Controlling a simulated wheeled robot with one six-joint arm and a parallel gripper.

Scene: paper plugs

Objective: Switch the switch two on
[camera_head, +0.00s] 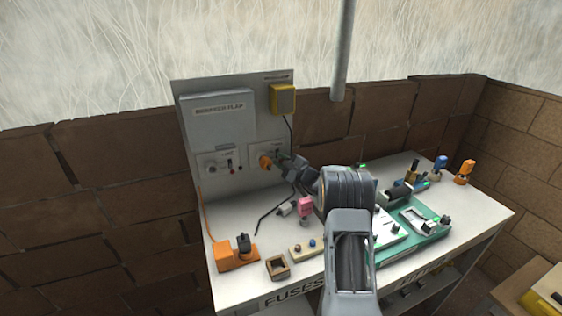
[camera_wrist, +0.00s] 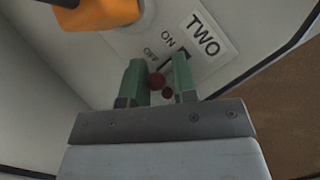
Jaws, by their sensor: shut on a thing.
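The panel labelled TWO (camera_wrist: 203,36) has ON and OFF marks and is close in front of my gripper in the wrist view. My gripper's (camera_wrist: 160,72) green fingers reach to the panel just below these marks, with a narrow gap between them. They are shut on switch two, whose dark lever area (camera_wrist: 185,53) shows beside the right finger and is mostly hidden. A dark red round knob (camera_wrist: 157,80) shows between the fingers, with a smaller one below it. In the head view, my gripper (camera_head: 285,162) is at the right-hand panel and covers the switch.
An orange plug (camera_wrist: 100,12) sits in the panel close to the upper left of my fingers. A yellow box (camera_head: 283,98) with a cable is above. The breaker flap (camera_head: 218,122) is closed. Plugs, fuses and a green tray (camera_head: 432,236) crowd the table (camera_head: 488,212).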

